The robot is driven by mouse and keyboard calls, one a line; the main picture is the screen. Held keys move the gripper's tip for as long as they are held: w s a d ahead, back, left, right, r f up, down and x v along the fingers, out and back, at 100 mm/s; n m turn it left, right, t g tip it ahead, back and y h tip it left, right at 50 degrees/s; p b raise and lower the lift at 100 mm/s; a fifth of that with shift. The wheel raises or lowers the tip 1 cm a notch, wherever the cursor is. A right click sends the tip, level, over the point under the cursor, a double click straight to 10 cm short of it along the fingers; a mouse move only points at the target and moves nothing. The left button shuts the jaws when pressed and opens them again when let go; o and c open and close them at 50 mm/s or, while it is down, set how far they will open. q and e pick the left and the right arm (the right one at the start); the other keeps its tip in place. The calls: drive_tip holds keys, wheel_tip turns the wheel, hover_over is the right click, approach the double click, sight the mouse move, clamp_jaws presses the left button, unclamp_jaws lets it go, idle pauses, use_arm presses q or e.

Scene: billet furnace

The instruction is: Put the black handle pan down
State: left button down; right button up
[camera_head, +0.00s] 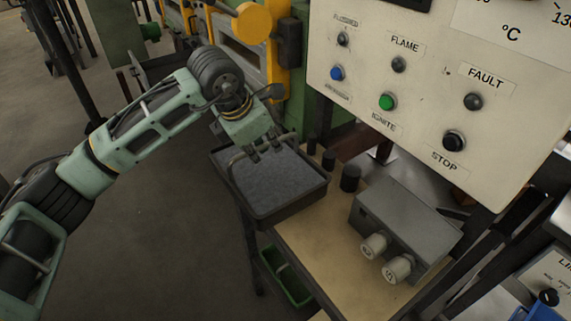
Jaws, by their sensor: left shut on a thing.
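The pan (280,186) is a dark, square, shallow tray with a grey granular surface inside. It shows in the head view at the left part of a tan table, with its left side reaching past the table's edge. A thin handle (236,160) arches over its far side. My left gripper (266,153) comes down from above at the far side of the pan and is shut on the handle. Whether the pan's underside touches the table is hidden. My right gripper is not in view.
The tan table (318,235) carries a grey box with two round knobs (405,232) and several short black cylinders (350,178). A control panel (440,90) with buttons stands behind. A green bin (287,275) sits below the table's left edge. Open floor lies left.

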use_arm(q)
drive_tip(key=p, duration=0.1)
hover_over(287, 172)
drive_tip(key=s+a, duration=0.1)
drive_tip(key=s, duration=0.1)
drive_tip(key=shift+w+a+f, duration=0.1)
drive_tip(key=shift+w+f, duration=0.15)
drive_tip(key=shift+f, duration=0.8)
drive_tip(key=shift+d+f, duration=0.15)
drive_tip(key=shift+d, duration=0.05)
drive_tip(key=shift+f, duration=0.45)
wheel_tip(287, 172, down, 3)
drive_tip(key=shift+f+p, duration=0.15)
drive_tip(key=shift+p, duration=0.65)
drive_tip(key=c, duration=1.9)
unclamp_jaws()
drive_tip(key=shift+o, duration=0.3)
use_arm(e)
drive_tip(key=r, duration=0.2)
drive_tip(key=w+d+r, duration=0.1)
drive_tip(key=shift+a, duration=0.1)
